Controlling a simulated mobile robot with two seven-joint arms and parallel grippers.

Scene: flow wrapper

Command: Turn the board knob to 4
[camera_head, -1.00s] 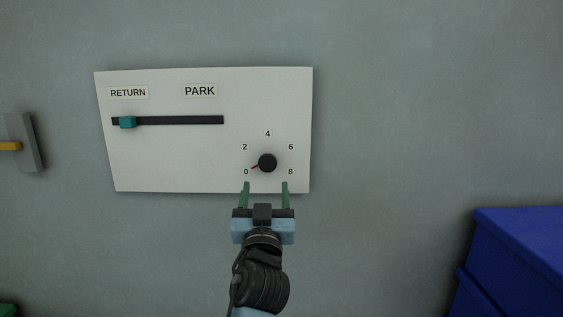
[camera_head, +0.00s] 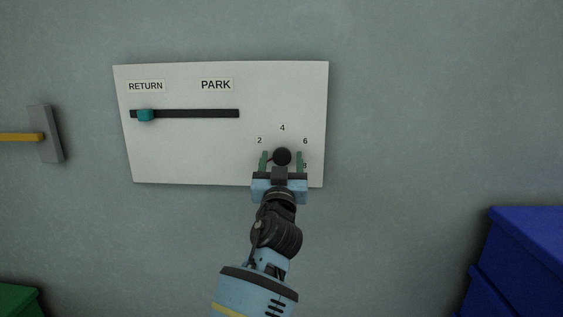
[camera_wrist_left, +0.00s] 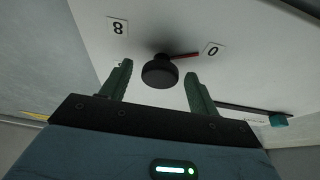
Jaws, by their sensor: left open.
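The white board (camera_head: 190,150) hangs on the wall. Its black round knob (camera_head: 282,156) sits at the lower right, with number labels 2, 4, 6 and 8 showing around it; the 0 label is hidden by my gripper in the head view. In the left wrist view the knob (camera_wrist_left: 160,72) has a red pointer (camera_wrist_left: 184,55) aimed at the 0 label (camera_wrist_left: 213,50). My left gripper (camera_head: 281,160) is open, with its green fingers on either side of the knob. In the wrist view its fingertips (camera_wrist_left: 158,76) are apart from the knob. My right gripper is not in view.
A teal slider (camera_head: 146,115) sits at the left end of its slot, near the RETURN label (camera_head: 146,86). A grey wall plate with a yellow lever (camera_head: 20,137) is to the left. A blue box (camera_head: 530,250) stands lower right, a green one (camera_head: 18,300) lower left.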

